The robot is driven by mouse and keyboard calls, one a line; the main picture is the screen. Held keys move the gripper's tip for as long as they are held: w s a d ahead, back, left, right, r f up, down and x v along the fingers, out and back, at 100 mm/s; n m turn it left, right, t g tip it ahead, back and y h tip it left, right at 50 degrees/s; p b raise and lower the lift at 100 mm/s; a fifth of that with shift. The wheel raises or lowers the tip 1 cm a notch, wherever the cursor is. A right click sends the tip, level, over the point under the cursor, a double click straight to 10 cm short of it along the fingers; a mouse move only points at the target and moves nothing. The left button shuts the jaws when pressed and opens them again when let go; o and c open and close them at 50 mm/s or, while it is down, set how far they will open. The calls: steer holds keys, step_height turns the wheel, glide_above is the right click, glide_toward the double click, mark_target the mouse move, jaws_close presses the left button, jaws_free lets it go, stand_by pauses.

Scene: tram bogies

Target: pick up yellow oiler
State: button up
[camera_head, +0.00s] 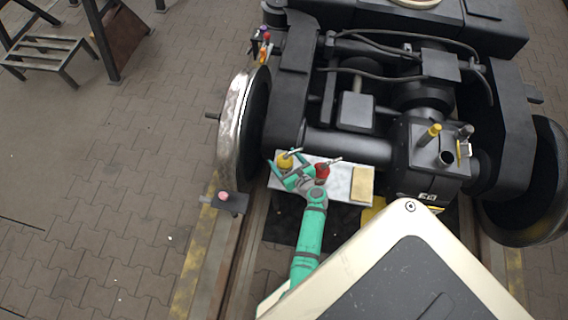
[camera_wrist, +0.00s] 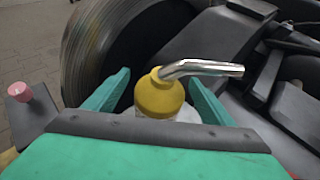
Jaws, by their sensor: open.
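The yellow oiler (camera_wrist: 160,97) has a rounded yellow body and a bent metal spout pointing right. In the wrist view it sits between the two open green fingers of my gripper (camera_wrist: 155,92), with a visible gap to each finger; its lower part is hidden behind my gripper's body. In the head view the yellow oiler (camera_head: 285,162) stands at the left end of a light shelf, with my gripper (camera_head: 284,172) around or right beside it. I cannot tell whether a finger touches it.
A red oiler (camera_head: 322,172) stands right of my gripper on the light shelf (camera_head: 341,183), with a tan block (camera_head: 362,184) at its right end. A bogie wheel (camera_head: 238,125) rises at the left. A pink-topped post (camera_wrist: 20,92) stands left.

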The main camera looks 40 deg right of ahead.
steer(key=shift+w+d+f, duration=0.2)
steer(key=shift+w+f, duration=0.1)
steer(key=shift+w, duration=0.15)
steer(key=shift+w+d+f, duration=0.15)
steer(key=shift+w+f, duration=0.15)
steer(key=shift+w, duration=0.15)
steer(key=shift+w+f, duration=0.2)
steer(key=shift+w, duration=0.3)
steer(key=shift+a, duration=0.1)
steer(key=c, duration=1.3)
steer(key=shift+c, duration=1)
steer(key=shift+r, duration=0.15)
